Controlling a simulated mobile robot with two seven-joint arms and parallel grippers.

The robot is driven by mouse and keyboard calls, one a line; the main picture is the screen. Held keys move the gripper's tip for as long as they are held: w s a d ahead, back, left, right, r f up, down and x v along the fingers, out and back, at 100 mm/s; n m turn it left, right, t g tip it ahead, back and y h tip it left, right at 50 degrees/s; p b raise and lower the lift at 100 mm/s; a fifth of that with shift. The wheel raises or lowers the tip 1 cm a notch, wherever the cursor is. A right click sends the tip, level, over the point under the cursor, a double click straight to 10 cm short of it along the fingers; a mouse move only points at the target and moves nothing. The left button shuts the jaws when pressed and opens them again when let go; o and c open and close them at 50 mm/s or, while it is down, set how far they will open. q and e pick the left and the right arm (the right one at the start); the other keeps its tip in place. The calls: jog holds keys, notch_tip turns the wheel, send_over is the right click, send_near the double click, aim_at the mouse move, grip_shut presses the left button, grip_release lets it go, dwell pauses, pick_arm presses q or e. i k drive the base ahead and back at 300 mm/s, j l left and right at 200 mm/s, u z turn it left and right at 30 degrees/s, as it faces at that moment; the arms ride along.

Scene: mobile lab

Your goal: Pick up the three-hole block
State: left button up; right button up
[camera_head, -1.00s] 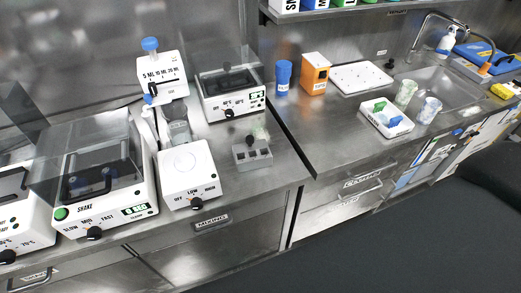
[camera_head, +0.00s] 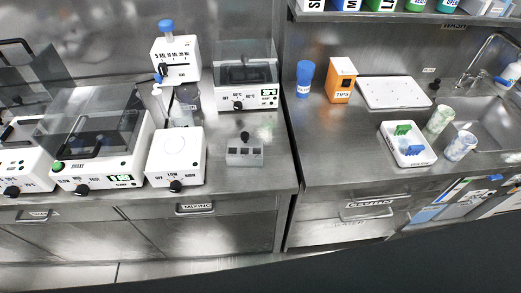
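A small grey block (camera_head: 244,154) with a row of dark square openings in its front stands on the steel counter, left of the gap between the two counters. A dark knob-like piece shows at its top back. It is upright and nothing touches it from my side. Neither of my grippers shows in this view.
A white stirrer (camera_head: 176,155) stands left of the block and a heater box (camera_head: 246,90) behind it. A shaker (camera_head: 97,150) is further left. Drawer handles project below.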

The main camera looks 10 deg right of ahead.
aim_at(243, 151)
jog(key=l, duration=0.85)
jog(key=k+l, duration=0.15)
jog(key=l, duration=0.7)
